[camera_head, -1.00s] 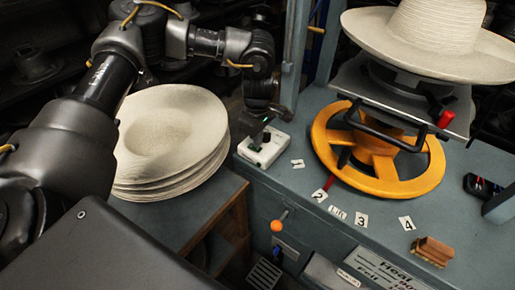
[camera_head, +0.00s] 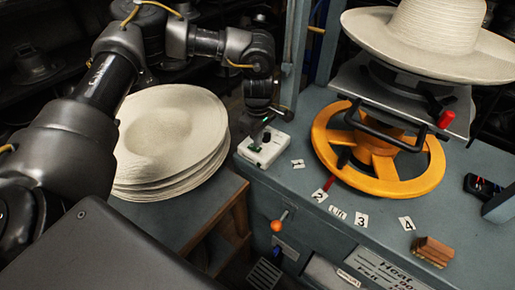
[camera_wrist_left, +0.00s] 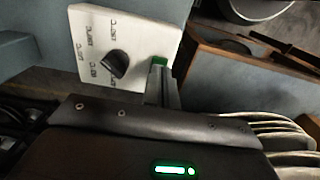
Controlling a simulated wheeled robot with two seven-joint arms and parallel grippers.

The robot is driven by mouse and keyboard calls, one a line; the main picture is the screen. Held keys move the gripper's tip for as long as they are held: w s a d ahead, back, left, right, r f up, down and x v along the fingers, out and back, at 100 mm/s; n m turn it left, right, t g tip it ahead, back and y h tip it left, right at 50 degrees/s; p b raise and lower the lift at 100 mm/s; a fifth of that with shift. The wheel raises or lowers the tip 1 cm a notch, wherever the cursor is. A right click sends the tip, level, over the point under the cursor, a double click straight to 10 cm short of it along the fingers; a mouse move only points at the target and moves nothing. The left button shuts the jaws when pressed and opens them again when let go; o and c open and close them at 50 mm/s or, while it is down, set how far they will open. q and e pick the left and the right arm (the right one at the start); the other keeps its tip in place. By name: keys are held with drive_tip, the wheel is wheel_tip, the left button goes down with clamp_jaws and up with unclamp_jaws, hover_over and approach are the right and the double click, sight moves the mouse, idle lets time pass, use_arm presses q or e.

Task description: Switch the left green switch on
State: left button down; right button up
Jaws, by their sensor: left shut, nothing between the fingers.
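A white switch box (camera_head: 264,147) stands on the blue-grey press table, near its back left corner. It has a black knob (camera_head: 267,137) and a green switch (camera_head: 256,148). In the left wrist view the box (camera_wrist_left: 138,30) shows printed marks around its black knob (camera_wrist_left: 116,64), and the green switch (camera_wrist_left: 158,62) is at its lower right edge. My left gripper (camera_wrist_left: 161,72) is shut and empty, its tips at the green switch; I cannot tell whether they touch it. In the head view the left gripper (camera_head: 260,128) is over the box's left side. My right gripper does not show.
A stack of pale hats (camera_head: 170,140) lies left of the box. A yellow wheel (camera_head: 325,130) and a hat (camera_head: 430,35) on the press are to the right. Number labels (camera_head: 361,220), a wooden block (camera_head: 433,251) and an orange-knobbed lever (camera_head: 277,226) are nearer the front.

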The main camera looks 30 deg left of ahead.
use_arm(q)
drive_tip(key=shift+f+b, duration=0.6)
drive_tip(key=shift+f, duration=0.35)
idle(0.6)
drive_tip(key=shift+r, duration=0.15)
drive_tip(key=shift+r+p, duration=2.65)
drive_tip(key=shift+r, duration=0.75)
